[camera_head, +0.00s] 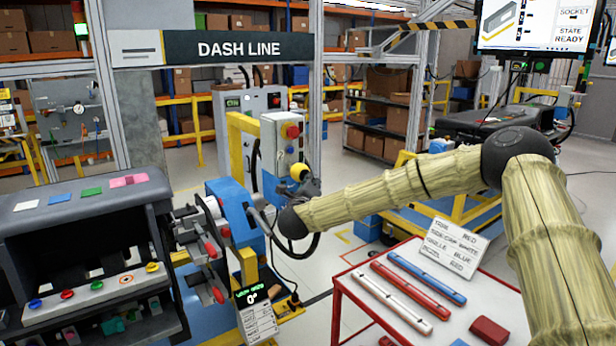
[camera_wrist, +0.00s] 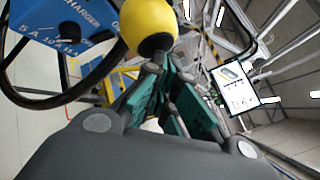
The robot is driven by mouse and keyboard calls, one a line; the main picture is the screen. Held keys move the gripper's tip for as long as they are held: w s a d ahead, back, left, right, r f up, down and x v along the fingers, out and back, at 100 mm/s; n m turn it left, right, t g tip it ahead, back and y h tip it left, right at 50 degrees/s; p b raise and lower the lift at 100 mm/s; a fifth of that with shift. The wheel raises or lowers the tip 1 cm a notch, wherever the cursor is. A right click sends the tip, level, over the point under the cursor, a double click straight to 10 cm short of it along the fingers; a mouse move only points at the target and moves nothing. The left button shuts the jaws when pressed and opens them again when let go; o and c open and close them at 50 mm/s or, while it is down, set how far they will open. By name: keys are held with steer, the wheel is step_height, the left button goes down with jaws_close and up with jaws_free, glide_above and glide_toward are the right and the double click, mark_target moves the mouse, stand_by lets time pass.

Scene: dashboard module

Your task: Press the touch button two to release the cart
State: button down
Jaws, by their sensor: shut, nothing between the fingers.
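A grey control box (camera_head: 283,140) stands upright at the middle of the head view, with a red button (camera_head: 291,131) near its top. A round yellow knob (camera_head: 298,172) sits lower on the box's side. No label marking button two is readable. My gripper (camera_head: 306,186) is beside the yellow knob. In the wrist view the yellow knob (camera_wrist: 149,25) lies just beyond the fingertips of my gripper (camera_wrist: 163,66), which is shut and empty. I cannot tell whether the fingertips touch the knob.
A blue charger unit (camera_wrist: 62,32) with a looping black cable is close by. A dashboard module (camera_head: 95,205) stands at the left. A red-framed table (camera_head: 345,290) with coloured bars and a label card (camera_head: 448,246) is at the front right. Yellow rails lie behind.

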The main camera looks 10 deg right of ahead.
steer(key=shift+w+a+b, duration=0.15)
steer(key=shift+w+b, duration=0.15)
steer(key=shift+w, duration=0.05)
stand_by(0.5)
steer(key=shift+s, duration=0.1)
stand_by(0.3)
steer(key=shift+s+d+b, duration=0.3)
steer(key=shift+s+b, duration=0.15)
steer(key=shift+s, duration=0.3)
steer(key=shift+s+d+b, duration=0.3)
steer(key=shift+s, duration=0.5)
steer(key=shift+s+d+b, duration=0.25)
steer(key=shift+s, duration=0.5)
steer(key=shift+s+d+b, duration=0.3)
steer(key=shift+s, duration=0.5)
